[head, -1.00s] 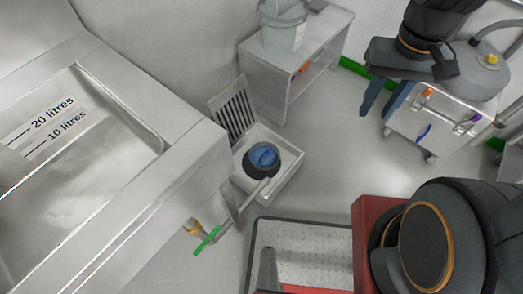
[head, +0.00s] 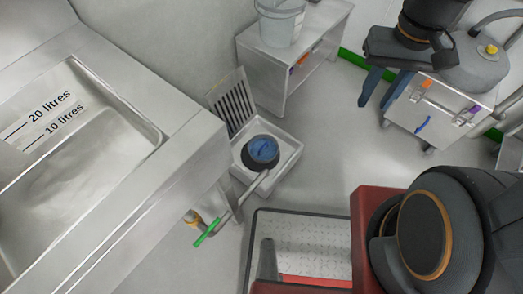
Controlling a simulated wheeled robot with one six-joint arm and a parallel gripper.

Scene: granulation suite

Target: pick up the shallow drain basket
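A round dark item with a blue top (head: 262,149) sits in a pale square floor drain (head: 285,167), right of the sink unit. It looks like the drain basket, but I cannot tell its depth. A grey rod or pipe runs from its lower side toward the sink's outlet. A slotted grate (head: 232,103) stands tilted up at the drain's back left edge. My gripper (head: 375,104) is at the upper right, well apart from the drain. Its two blue fingers are apart, with nothing seen between them.
A steel sink unit (head: 178,125) fills the left; a green-handled valve (head: 207,233) sticks out below it. A steel table (head: 300,55) with a white bucket (head: 281,24) stands behind the drain. A white cart (head: 435,117) is at right. Floor between drain and cart is clear.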

